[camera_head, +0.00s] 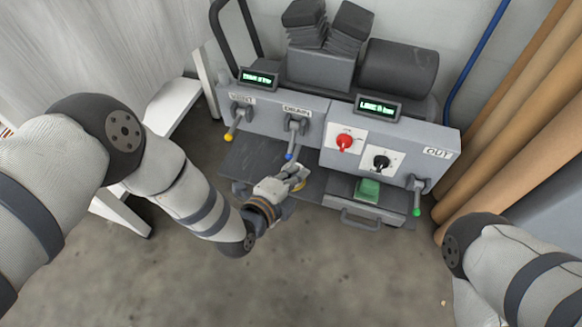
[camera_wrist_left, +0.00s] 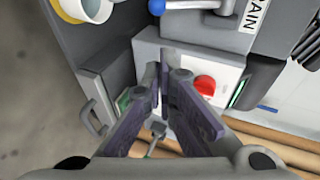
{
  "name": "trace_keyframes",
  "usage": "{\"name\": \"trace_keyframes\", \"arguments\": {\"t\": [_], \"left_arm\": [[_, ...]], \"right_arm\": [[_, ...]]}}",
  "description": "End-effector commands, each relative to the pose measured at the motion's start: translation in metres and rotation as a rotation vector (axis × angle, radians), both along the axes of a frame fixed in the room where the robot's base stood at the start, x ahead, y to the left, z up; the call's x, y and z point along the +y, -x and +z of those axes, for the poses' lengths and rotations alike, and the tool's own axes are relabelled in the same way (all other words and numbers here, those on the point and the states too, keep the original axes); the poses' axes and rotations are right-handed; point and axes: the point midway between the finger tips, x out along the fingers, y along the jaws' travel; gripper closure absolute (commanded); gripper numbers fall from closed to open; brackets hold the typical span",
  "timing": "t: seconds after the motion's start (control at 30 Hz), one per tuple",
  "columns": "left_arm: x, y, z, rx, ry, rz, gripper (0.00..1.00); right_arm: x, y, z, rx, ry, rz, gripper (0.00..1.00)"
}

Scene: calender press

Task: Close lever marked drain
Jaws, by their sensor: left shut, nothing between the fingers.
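The lever under the DRAIN label (camera_head: 297,109) is grey with a blue tip (camera_head: 289,157) and hangs downward from the front of the press. My left gripper (camera_head: 297,174) is just below the blue tip, shut and empty. In the left wrist view the shut fingers (camera_wrist_left: 160,70) are apart from the blue ball (camera_wrist_left: 156,7) of the lever, which shows at the top edge, with part of its label (camera_wrist_left: 254,15) beside it. Only links of my right arm show at the lower right of the head view; its gripper is out of view.
A yellow-tipped lever (camera_head: 231,135) is left of the drain lever. A red knob (camera_head: 345,142), a black knob (camera_head: 381,162) and a green-tipped lever (camera_head: 417,205) under OUT are to the right. Brown rolls (camera_head: 530,140) stand at the right. The floor in front is clear.

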Motion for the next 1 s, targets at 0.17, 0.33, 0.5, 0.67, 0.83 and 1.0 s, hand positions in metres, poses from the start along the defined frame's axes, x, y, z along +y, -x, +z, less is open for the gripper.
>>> {"name": "trace_keyframes", "arguments": {"t": [0.17,0.33,0.5,0.67,0.83,1.0], "left_arm": [[0.007,-0.026,-0.014,0.001,0.001,0.003,1.00],[0.010,-0.037,-0.015,0.000,0.000,0.001,1.00],[0.011,-0.038,-0.014,0.000,0.000,0.001,1.00],[0.011,-0.038,-0.014,-0.001,-0.001,0.001,1.00],[0.013,-0.042,-0.024,-0.068,0.015,0.001,1.00],[0.010,-0.050,-0.030,-0.093,0.030,-0.001,1.00]], "right_arm": [[0.000,0.003,-0.014,0.023,-0.002,0.003,1.00],[0.001,0.003,-0.018,0.025,-0.004,0.003,1.00],[0.001,0.003,-0.018,0.025,-0.004,0.003,1.00],[0.001,0.003,-0.018,0.024,-0.004,0.003,1.00],[0.001,0.002,-0.017,0.023,-0.004,0.003,1.00],[0.001,0.002,-0.019,0.025,-0.004,0.003,1.00]]}}
